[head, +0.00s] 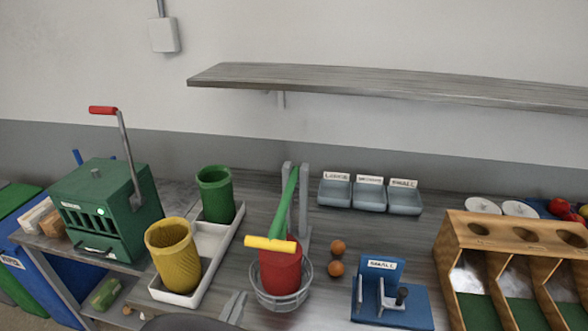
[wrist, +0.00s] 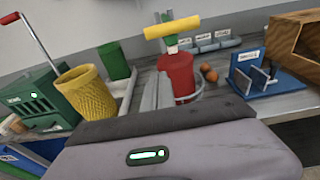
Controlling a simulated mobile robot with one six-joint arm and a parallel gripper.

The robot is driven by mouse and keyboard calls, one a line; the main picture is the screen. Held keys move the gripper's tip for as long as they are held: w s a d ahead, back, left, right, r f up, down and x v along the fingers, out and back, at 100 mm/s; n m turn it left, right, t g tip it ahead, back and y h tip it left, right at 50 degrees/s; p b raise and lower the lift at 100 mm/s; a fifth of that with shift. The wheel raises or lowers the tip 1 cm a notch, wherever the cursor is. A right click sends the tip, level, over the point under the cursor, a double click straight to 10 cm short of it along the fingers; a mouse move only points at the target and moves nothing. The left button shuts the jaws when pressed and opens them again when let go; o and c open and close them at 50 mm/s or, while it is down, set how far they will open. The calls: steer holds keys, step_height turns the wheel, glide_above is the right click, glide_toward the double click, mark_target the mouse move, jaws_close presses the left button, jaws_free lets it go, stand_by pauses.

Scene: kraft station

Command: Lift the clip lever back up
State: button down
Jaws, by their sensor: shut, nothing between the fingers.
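A blue stand (head: 408,312) labelled SMALL is at the front right of the bench. It carries a grey clip and a short lever with a black knob (head: 402,292). The stand also shows at the right of the wrist view (wrist: 262,76). The small parts are hard to make out, so I cannot tell the lever's exact angle. My gripper (head: 234,304) is at the bench's front edge, left of the red cup and well apart from the blue stand. Its grey fingers (wrist: 152,90) are shut and empty.
A red cup (head: 281,272) in a wire ring stands under a green lever with a yellow handle (head: 270,243). Two brown balls (head: 337,258) lie between it and the stand. A wooden rack (head: 505,233) is right of the stand. Yellow (head: 173,256) and green cups stand left.

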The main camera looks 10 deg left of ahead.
steer(key=shift+w, duration=0.1)
steer(key=w+r+b, duration=0.2)
steer(key=w+b, duration=0.1)
steer(key=w, duration=0.6)
steer(key=shift+d+r, duration=0.3)
steer(key=shift+d, duration=0.1)
